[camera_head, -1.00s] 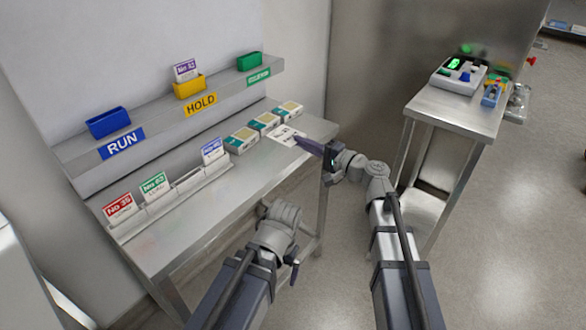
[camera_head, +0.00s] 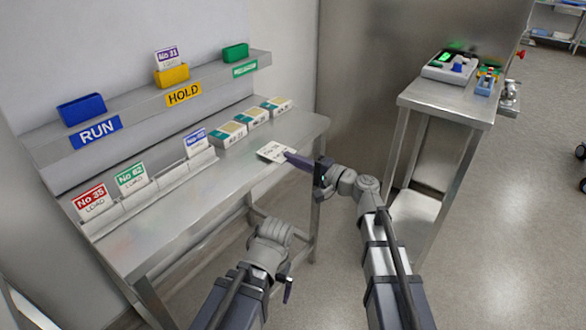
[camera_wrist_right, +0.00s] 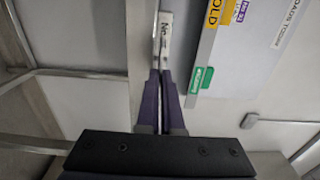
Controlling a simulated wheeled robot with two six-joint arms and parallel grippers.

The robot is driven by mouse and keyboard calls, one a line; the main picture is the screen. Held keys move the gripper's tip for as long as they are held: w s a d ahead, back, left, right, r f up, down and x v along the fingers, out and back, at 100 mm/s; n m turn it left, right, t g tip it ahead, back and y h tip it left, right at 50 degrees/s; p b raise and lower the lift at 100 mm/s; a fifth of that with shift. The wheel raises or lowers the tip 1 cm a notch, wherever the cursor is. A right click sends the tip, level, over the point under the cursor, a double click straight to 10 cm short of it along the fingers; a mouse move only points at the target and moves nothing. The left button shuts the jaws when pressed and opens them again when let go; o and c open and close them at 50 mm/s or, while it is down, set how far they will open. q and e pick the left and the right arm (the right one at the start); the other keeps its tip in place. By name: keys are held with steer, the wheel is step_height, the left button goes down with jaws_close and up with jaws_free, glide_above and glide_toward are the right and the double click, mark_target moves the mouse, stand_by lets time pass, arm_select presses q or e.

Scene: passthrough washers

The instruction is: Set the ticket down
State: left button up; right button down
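My right gripper (camera_head: 290,157) is shut on a white ticket (camera_head: 270,152) with dark print. The ticket is tilted nearly flat over the right part of the steel table (camera_head: 205,195), in front of the boxes; I cannot tell whether it touches the top. In the right wrist view the fingers (camera_wrist_right: 162,75) are close together with the ticket (camera_wrist_right: 165,38) at their tips. My left gripper (camera_head: 287,288) hangs low in front of the table, mostly hidden by its own wrist; its opening is unclear.
A rack (camera_head: 150,190) holds red, green and blue tickets. The shelf above carries a blue RUN bin (camera_head: 82,110), a yellow HOLD bin (camera_head: 173,76) with a purple ticket, and a green bin (camera_head: 236,52). Several boxes (camera_head: 255,117) stand behind the ticket. A side table (camera_head: 450,98) stands right.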

arm_select(q)
steer(key=shift+f, duration=0.3)
arm_select(e)
steer(key=shift+f, duration=0.3)
steer(key=shift+f, duration=0.2)
steer(key=c, duration=1.1)
jaws_free()
arm_select(q)
steer(key=shift+f, duration=0.15)
arm_select(e)
steer(key=shift+r, duration=0.1)
